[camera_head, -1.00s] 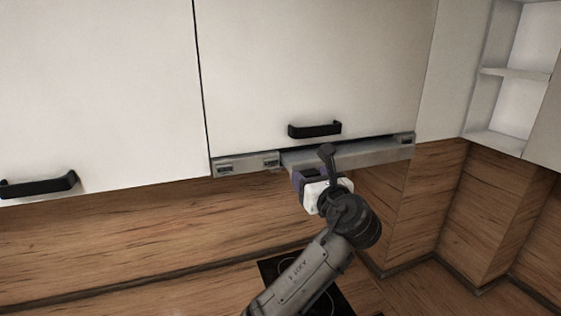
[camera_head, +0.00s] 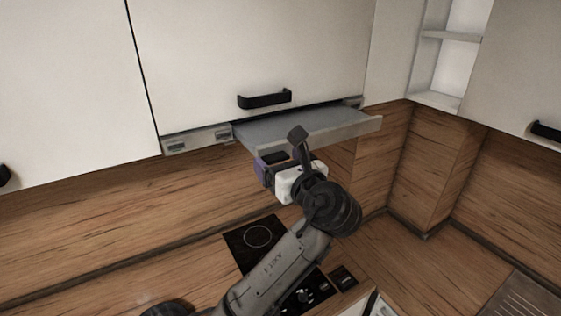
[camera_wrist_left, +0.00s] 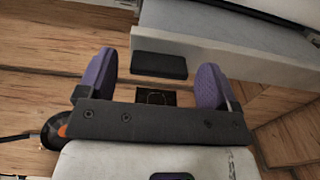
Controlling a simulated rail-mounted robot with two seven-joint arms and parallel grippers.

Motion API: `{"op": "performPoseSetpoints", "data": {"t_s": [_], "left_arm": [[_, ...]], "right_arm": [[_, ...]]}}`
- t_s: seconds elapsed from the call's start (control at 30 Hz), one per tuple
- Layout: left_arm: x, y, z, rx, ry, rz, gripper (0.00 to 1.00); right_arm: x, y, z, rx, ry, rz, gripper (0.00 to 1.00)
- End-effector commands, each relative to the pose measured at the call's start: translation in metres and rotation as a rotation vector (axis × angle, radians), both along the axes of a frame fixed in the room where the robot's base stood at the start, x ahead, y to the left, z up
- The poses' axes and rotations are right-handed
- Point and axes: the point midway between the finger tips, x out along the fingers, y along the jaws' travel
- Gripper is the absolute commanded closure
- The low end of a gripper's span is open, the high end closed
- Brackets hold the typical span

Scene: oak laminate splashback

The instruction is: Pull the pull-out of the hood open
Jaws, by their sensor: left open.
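The hood's pull-out (camera_head: 318,128) is a flat grey tray under the white upper cabinet. It sticks well out from the hood's grey front strip (camera_head: 190,142), most clearly at its right side. My left gripper (camera_head: 270,168) is open at the front left edge of the pull-out, just below it. In the left wrist view its two purple fingers (camera_wrist_left: 155,82) are spread apart below the pull-out's pale front (camera_wrist_left: 225,58). A dark block (camera_wrist_left: 159,66) shows between the fingers; I cannot tell whether they touch it. My right gripper is in neither view.
A black handle (camera_head: 265,99) is on the cabinet door above. A black hob (camera_head: 256,240) lies on the wooden counter below. Open white shelves (camera_head: 450,38) are at the upper right. The space in front of the wooden splashback (camera_head: 90,240) at left is free.

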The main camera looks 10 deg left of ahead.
Motion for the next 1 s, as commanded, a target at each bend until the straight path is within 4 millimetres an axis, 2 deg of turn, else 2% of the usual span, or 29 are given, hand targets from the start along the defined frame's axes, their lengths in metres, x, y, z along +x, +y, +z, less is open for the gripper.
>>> {"op": "performPoseSetpoints", "data": {"t_s": [0.23,0.37,0.8,1.0], "left_arm": [[-0.001,-0.001,0.0,0.0,0.0,0.0,0.15],[-0.009,-0.008,-0.001,0.0,-0.002,-0.002,0.15],[-0.075,-0.059,-0.002,-0.001,-0.002,-0.004,0.15],[-0.097,-0.075,-0.001,-0.001,-0.001,-0.002,0.15]], "right_arm": [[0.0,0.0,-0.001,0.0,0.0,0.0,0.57],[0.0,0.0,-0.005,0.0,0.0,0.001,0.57],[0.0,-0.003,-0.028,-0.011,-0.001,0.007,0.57],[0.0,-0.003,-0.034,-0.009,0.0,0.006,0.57]]}}
